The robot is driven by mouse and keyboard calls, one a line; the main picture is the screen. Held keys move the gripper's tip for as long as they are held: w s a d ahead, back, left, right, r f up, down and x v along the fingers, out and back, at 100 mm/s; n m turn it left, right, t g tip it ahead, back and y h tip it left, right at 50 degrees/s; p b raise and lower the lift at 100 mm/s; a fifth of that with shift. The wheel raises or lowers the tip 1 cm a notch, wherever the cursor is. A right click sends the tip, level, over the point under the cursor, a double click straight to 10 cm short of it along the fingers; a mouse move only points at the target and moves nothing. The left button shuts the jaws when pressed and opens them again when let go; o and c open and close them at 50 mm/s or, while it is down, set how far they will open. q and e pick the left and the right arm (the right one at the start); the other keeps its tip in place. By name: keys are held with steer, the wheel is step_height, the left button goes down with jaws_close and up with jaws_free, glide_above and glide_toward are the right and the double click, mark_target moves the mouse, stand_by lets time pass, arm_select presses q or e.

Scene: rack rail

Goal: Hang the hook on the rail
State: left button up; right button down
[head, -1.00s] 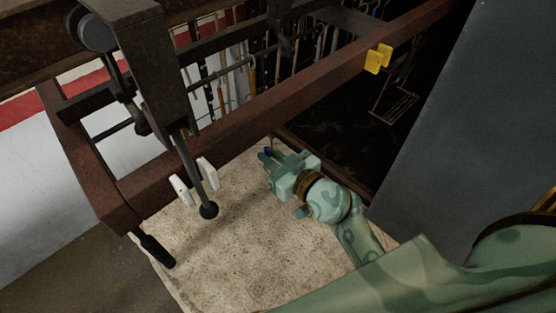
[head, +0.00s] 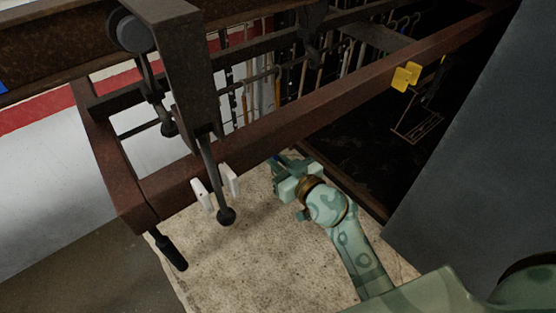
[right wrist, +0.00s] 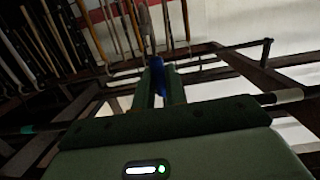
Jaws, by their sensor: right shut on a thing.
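My right gripper (head: 281,163) is at the lower edge of the rusty brown beam (head: 330,108) in the head view, and the beam seems to cover part of its fingertips. The gripper is shut on a small blue piece, which I take to be the hook (right wrist: 157,66); it stands between the fingers in the right wrist view. Its full shape is hidden. A thinner dark rail (head: 262,76) runs behind the beam, with several hooks and long-handled tools hanging there. I cannot tell which bar is the task's rail. My left gripper is not in view.
A grey panel (head: 470,150) is at right. The pale slab (head: 240,260) below is clear.

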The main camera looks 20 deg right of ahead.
steer(key=shift+f, duration=0.15)
steer(key=c, duration=1.4)
jaws_free()
steer(key=shift+o, duration=0.2)
steer(key=b+v, duration=0.1)
steer(key=v, duration=1.5)
steer(key=shift+s+b, duration=0.15)
steer(key=shift+b, duration=0.2)
steer(key=shift+d, duration=0.1)
